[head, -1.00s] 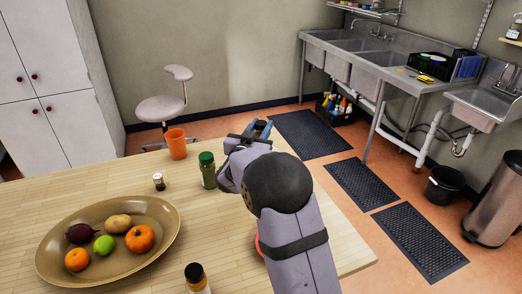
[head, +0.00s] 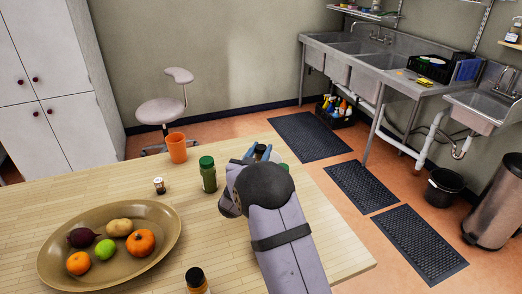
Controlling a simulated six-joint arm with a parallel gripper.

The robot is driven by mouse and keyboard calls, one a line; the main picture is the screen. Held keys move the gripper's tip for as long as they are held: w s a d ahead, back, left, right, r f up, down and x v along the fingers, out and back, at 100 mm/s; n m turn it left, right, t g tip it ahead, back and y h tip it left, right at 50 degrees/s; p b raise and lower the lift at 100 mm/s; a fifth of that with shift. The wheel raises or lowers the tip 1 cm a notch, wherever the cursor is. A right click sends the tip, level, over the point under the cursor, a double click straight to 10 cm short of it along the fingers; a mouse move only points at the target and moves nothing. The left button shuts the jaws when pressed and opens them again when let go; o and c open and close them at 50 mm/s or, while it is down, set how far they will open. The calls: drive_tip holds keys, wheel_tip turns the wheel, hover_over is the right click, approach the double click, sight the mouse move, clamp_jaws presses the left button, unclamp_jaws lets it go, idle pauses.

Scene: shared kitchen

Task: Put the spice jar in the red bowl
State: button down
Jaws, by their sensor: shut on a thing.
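My gripper (head: 258,153), with blue fingertips, is at the far right part of the wooden table, mostly covered by my own wrist. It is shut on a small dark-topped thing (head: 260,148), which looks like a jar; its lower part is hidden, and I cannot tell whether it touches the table.
A green-capped jar (head: 208,175) and an orange cup (head: 177,148) stand left of my gripper. A brown platter (head: 60,228) holds fruit and vegetables. A black-capped bottle (head: 197,281) stands at the front. Something green (head: 284,166) shows beside my wrist.

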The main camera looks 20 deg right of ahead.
drive_tip(key=shift+f, duration=0.15)
drive_tip(key=c, duration=1.4)
unclamp_jaws()
drive_tip(key=shift+o, duration=0.2)
drive_tip(key=shift+r, duration=0.25)
drive_tip(key=shift+s+a+f, duration=0.15)
drive_tip(key=shift+a, duration=0.05)
drive_tip(key=b+v, duration=0.2)
drive_tip(key=v, duration=0.9)
drive_tip(key=shift+s+b, duration=0.25)
drive_tip(key=shift+b, duration=0.05)
drive_tip(key=shift+a, duration=0.15)
